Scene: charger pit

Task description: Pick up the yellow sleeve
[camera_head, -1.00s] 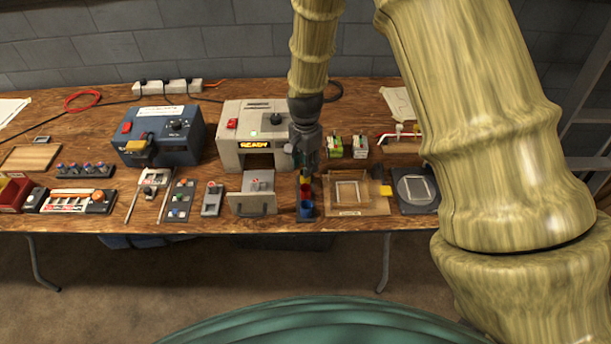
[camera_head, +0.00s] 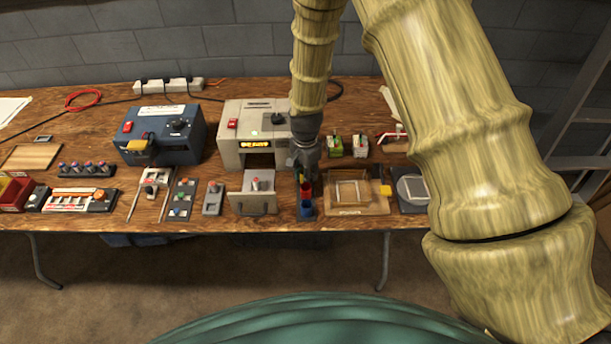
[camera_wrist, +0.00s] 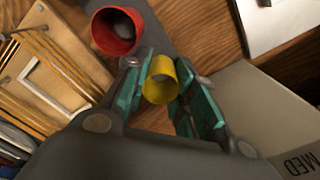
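The yellow sleeve (camera_wrist: 160,82) is a small hollow cylinder. In the head view my gripper (camera_head: 308,172) points down at the back end of a short row of coloured sleeves and mostly hides the yellow one. A wider red sleeve (camera_wrist: 117,32) stands close by, with a blue one (camera_head: 307,211) in front in the head view.
A grey machine with a lit display (camera_head: 256,143) and its drawer front (camera_head: 250,204) are left of my gripper. A wooden tray with a frame (camera_head: 357,209) is close on the right. Green-and-white boxes (camera_head: 335,147) stand behind.

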